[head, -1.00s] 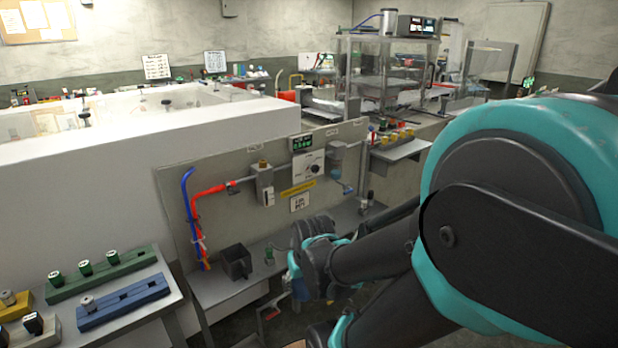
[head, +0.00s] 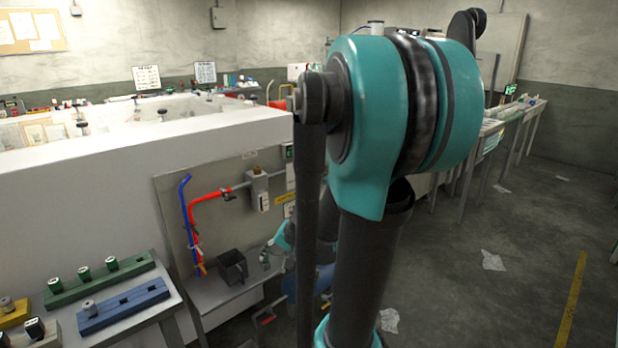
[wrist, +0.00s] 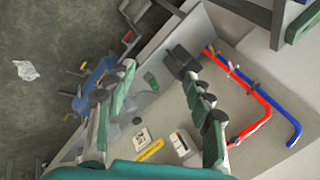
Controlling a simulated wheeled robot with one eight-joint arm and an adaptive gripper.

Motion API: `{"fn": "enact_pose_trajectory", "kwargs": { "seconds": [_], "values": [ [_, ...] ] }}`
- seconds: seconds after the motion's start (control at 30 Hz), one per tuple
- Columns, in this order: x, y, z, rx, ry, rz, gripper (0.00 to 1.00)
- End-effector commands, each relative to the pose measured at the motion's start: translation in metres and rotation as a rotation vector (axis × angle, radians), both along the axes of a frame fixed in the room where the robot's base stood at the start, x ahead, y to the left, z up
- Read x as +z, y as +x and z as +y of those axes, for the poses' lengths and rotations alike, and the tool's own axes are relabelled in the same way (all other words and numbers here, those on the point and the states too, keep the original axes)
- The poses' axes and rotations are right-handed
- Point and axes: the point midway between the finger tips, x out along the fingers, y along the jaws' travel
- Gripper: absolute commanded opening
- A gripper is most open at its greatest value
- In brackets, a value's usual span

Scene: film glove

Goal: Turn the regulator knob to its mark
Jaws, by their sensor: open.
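The regulator panel (head: 165,215) is a grey upright board against the white wall in the head view. My arm covers its right part, so I cannot see the regulator knob or its mark there. An edge of the display unit (head: 290,152) shows beside my arm. In the wrist view, the panel (wrist: 240,85) is tilted, with a white card (wrist: 142,137), a yellow label (wrist: 150,151) and a boxed device (wrist: 183,144). The knob cannot be made out. My gripper (wrist: 158,77) is open, its fingers spread and apart from the panel, with nothing visible held.
A red pipe (head: 207,193) and a blue pipe (head: 184,205) run on the panel's left. A black open box (head: 233,266) stands on the grey shelf (head: 213,293) below. A bench with a green rack (head: 100,281) and blue rack (head: 122,305) is at left. Floor at right is mostly open.

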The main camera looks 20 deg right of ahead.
Motion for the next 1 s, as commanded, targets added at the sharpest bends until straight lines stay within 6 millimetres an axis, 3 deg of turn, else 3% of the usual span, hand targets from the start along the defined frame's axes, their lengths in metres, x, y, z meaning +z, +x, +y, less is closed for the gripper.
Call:
{"fn": "enact_pose_trajectory", "kwargs": {
  "seconds": [0.27,0.47,0.6,0.8,0.9,1.0],
  "values": [
    [0.026,0.105,-0.042,-0.422,0.473,0.01,0.53],
    [0.041,0.17,-0.101,-0.693,0.847,0.025,0.53],
    [0.049,0.206,-0.156,-0.851,1.123,0.04,0.53],
    [0.055,0.234,-0.245,-1.014,1.515,0.067,0.53],
    [0.055,0.239,-0.281,-1.055,1.671,0.081,0.53],
    [0.056,0.239,-0.306,-1.075,1.777,0.093,0.53]
  ]
}}
